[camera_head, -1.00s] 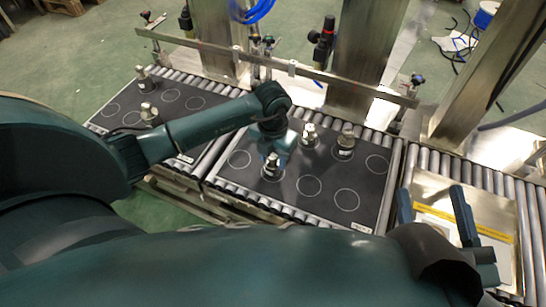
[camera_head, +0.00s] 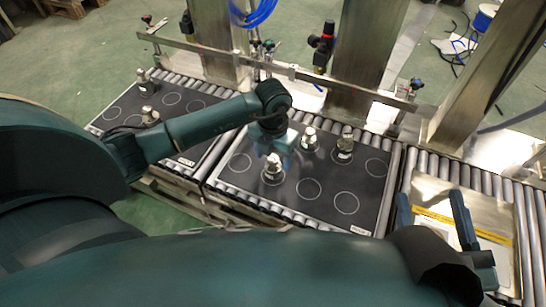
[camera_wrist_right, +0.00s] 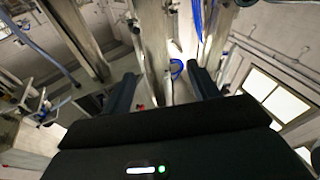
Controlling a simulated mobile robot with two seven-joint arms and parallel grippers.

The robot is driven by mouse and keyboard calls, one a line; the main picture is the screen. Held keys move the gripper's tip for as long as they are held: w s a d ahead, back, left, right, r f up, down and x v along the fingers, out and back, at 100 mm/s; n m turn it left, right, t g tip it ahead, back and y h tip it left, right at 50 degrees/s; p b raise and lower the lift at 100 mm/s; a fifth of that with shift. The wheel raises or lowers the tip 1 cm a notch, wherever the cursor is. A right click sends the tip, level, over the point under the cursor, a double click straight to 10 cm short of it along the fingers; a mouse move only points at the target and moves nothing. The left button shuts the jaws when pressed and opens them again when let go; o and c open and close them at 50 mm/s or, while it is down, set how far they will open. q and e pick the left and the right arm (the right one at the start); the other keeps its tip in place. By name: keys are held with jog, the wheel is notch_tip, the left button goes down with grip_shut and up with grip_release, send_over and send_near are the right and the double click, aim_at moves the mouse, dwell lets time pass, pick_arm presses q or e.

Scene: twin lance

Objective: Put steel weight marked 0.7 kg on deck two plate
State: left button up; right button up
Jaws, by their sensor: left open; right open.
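Two dark plates with white circles lie on the roller conveyor: a left plate (camera_head: 118,116) and a right plate (camera_head: 325,212). Steel weights stand upright on circles. On the right plate are a near weight (camera_head: 271,172), a back weight (camera_head: 309,140) and a right weight (camera_head: 345,146). The left plate holds two more, a far one (camera_head: 144,83) and a near one (camera_head: 149,116). Their markings and the plate labels are too small to read. My left gripper (camera_head: 275,153) is open, pointing down just above the near weight. My right gripper (camera_head: 434,208) is open and empty.
A metal rail (camera_head: 330,82) runs behind the plates, with steel posts beyond it. A shiny metal panel with a yellow stripe (camera_head: 442,223) lies on the rollers at right. Several circles on the right plate are bare. The right wrist view shows posts and room background, no weights.

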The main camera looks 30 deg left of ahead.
pick_arm(q)
notch_tip(320, 180, up, 10)
jog(key=p, duration=0.3)
jog(key=s+d+m+g+h, duration=0.25)
jog(key=s+d+h, duration=0.75)
jog(key=d, duration=0.6)
jog(key=s+d+r+n+t+h, duration=0.2)
jog(key=s+d+r+n+h, duration=0.4)
jog(key=r+h, duration=0.5)
notch_tip(320, 180, up, 5)
jog(key=w+a+n+t, duration=0.2)
jog(key=n+t, duration=0.9)
jog(key=t, duration=0.1)
jog(key=a+f+n+t+y, duration=0.2)
jog(key=a+n+t+y, duration=0.1)
jog(key=n+y, duration=0.3)
jog(key=w+a+f+n+t+y, duration=0.1)
jog(key=a+f+n+t+y, duration=0.2)
jog(key=a+n+y, duration=0.2)
jog(key=n+y, duration=0.1)
jog(key=n, duration=0.2)
jog(key=shift+n, duration=0.35)
pick_arm(e)
jog(key=shift+s+d+f+n+g+h, duration=0.2)
jog(key=shift+d+n+g+h, duration=0.1)
jog(key=shift+d+n, duration=0.1)
